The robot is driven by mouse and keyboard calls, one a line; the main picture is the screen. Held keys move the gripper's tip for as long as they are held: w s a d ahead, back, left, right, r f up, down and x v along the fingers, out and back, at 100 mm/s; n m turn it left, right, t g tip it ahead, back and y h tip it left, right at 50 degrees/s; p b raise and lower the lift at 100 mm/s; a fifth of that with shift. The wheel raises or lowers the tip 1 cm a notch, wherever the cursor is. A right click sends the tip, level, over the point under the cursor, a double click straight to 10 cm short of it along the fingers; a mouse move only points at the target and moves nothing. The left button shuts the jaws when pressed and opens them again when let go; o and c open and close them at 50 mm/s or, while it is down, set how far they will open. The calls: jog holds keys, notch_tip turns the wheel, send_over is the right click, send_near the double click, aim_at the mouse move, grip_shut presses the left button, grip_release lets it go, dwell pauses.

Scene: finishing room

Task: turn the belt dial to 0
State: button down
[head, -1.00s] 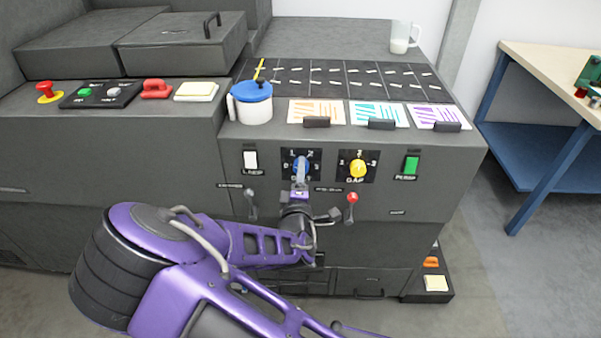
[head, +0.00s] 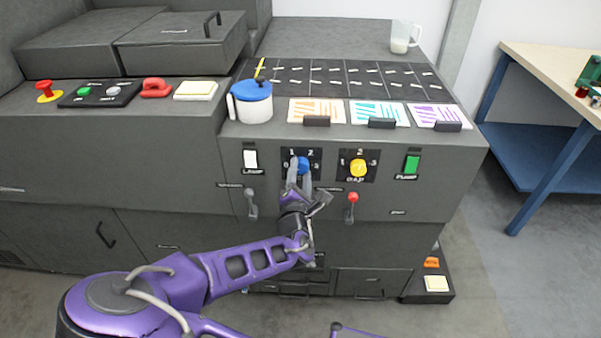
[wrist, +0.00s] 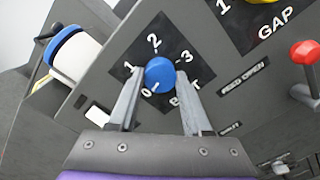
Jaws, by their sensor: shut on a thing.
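The belt dial is a round blue knob (head: 303,165) on a black plate on the front of the grey machine. In the wrist view, the blue knob (wrist: 159,73) sits between my two fingers, with 0, 1, 2 and 3 printed around it. A small pale mark at its lower left edge appears to face the 0. My gripper (head: 299,178) is shut on the knob, one finger at each side; it also shows in the wrist view (wrist: 159,80). The fingers cover part of the word below the dial.
A yellow GAP dial (head: 358,168) is just right of the belt dial. A red-tipped lever (head: 352,199) and a grey lever (head: 251,202) stick out below. A white lamp switch (head: 250,159) is left, a green switch (head: 412,163) right. A blue-lidded pot (head: 253,103) stands above.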

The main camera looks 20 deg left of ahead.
jog(key=shift+n, duration=0.3)
jog(key=shift+c, duration=1.7)
grip_release()
